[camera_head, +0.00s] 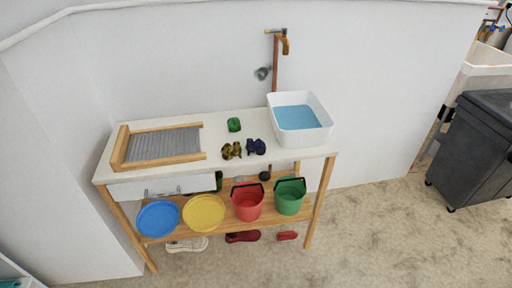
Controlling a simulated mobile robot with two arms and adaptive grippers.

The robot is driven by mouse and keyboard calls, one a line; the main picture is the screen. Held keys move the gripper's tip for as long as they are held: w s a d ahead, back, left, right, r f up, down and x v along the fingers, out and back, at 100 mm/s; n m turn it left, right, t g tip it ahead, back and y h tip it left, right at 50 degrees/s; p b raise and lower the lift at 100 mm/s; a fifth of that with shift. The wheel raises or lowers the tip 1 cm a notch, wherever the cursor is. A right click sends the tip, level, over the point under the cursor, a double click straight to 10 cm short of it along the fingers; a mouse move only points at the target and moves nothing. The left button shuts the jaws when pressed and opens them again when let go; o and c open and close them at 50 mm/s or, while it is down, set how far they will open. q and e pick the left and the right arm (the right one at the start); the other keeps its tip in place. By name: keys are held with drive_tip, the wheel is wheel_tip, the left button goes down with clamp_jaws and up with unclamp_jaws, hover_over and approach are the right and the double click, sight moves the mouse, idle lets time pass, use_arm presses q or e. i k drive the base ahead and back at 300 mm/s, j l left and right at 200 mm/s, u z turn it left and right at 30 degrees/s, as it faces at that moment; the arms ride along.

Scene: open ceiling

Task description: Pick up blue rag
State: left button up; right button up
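The blue rag appears to be the crumpled dark blue bundle (256,147) near the front edge of the white tabletop (222,121), just left of the white basin (324,122). A crumpled olive-yellow bundle (231,151) lies close to its left. A small green item (234,125) lies behind them. Neither of my grippers is in view.
A wooden-framed washboard (202,155) covers the left tabletop. A tap (284,45) rises behind the water-filled basin. Blue (158,218) and yellow (204,212) basins, and red (248,202) and green (290,196) buckets stand on the lower shelf. The front floor is clear.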

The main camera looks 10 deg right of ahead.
sight(258, 146)
drive_tip(key=i, duration=1)
drive_tip(key=l+z, duration=0.05)
